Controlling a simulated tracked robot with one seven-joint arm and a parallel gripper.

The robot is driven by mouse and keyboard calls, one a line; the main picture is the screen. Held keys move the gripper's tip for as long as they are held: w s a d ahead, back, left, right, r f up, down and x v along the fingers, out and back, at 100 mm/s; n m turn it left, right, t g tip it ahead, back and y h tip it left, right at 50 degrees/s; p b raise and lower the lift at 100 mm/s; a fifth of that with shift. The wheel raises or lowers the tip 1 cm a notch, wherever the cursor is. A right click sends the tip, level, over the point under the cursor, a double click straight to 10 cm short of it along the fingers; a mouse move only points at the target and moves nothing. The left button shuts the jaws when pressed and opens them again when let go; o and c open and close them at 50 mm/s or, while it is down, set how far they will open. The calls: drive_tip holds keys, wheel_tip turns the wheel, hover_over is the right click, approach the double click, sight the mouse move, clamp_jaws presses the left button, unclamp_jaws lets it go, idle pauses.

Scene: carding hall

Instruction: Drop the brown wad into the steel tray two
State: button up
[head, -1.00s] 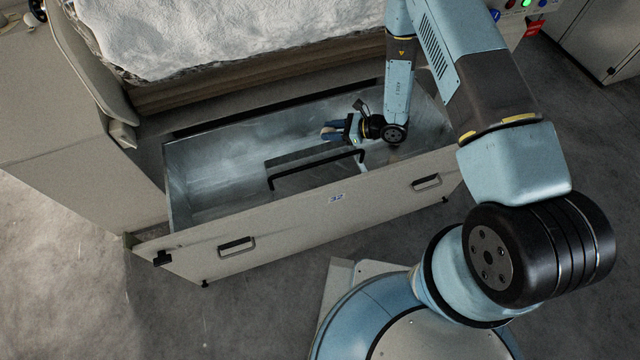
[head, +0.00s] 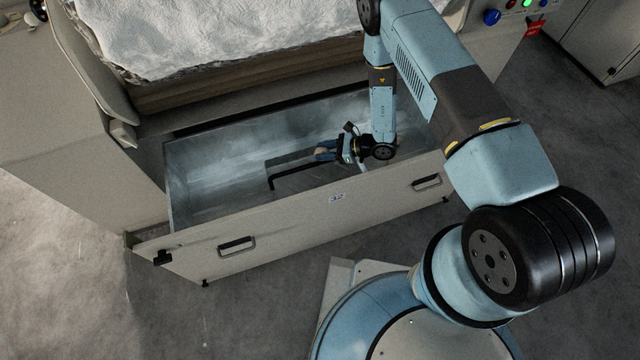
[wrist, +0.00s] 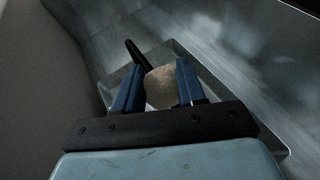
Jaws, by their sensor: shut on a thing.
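My gripper (head: 327,149) is low inside the open steel drawer, toward its right half. Its blue fingers are shut on the brown wad (wrist: 163,88), a rounded tan lump that shows between them in the wrist view. In the head view the wad is small and mostly hidden by the fingers. Below the fingers is a smaller rectangular steel tray (wrist: 232,98) with a black bar handle (wrist: 137,54); the handle also shows in the head view (head: 290,178). The wad appears above the tray's opening; the exact height is hard to tell. I see no readable "two" on it.
The open drawer's front panel (head: 290,225) carries two handles and a small label. Its left half (head: 215,165) looks empty. A machine bed with white fibre (head: 220,35) stands behind. A control panel (head: 515,12) with lit buttons is at the top right.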

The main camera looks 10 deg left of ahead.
drive_tip(key=shift+f, duration=0.1)
drive_tip(key=o, duration=1.1)
drive_tip(key=shift+d, duration=0.1)
drive_tip(key=s+v, duration=0.1)
drive_tip(key=v, duration=1.2)
drive_tip(key=shift+w+d, duration=0.35)
drive_tip(key=shift+w, duration=0.15)
